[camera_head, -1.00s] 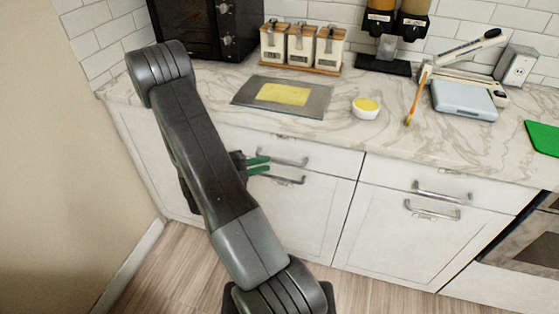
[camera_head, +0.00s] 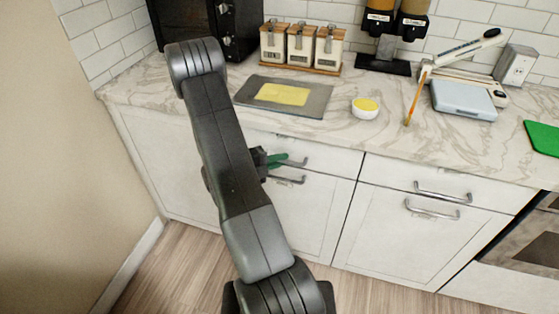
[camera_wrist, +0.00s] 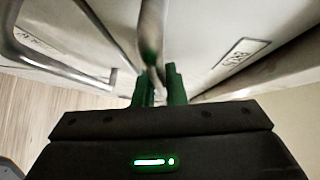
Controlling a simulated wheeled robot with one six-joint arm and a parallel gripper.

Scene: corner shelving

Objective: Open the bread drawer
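The upper left drawer (camera_head: 325,157) is white and flush with the cabinet front. Its metal bar handle (camera_head: 302,162) is partly hidden by my gripper (camera_head: 282,160) in the head view. In the wrist view the label (camera_wrist: 240,53), small and tilted, seems to read bread. There my gripper's green fingers (camera_wrist: 160,88) lie on either side of the near handle bar (camera_wrist: 151,30), whose end runs down between them. Whether the fingers press on the bar cannot be told.
A second handle (camera_head: 288,180) sits just below, on the cabinet door (camera_head: 310,215). It seems to be the bar at left in the wrist view (camera_wrist: 70,68). The counter (camera_head: 215,98) above bears a board (camera_head: 318,103) and a small bowl (camera_head: 365,113). The wall (camera_head: 60,200) bounds the left; floor is open below.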

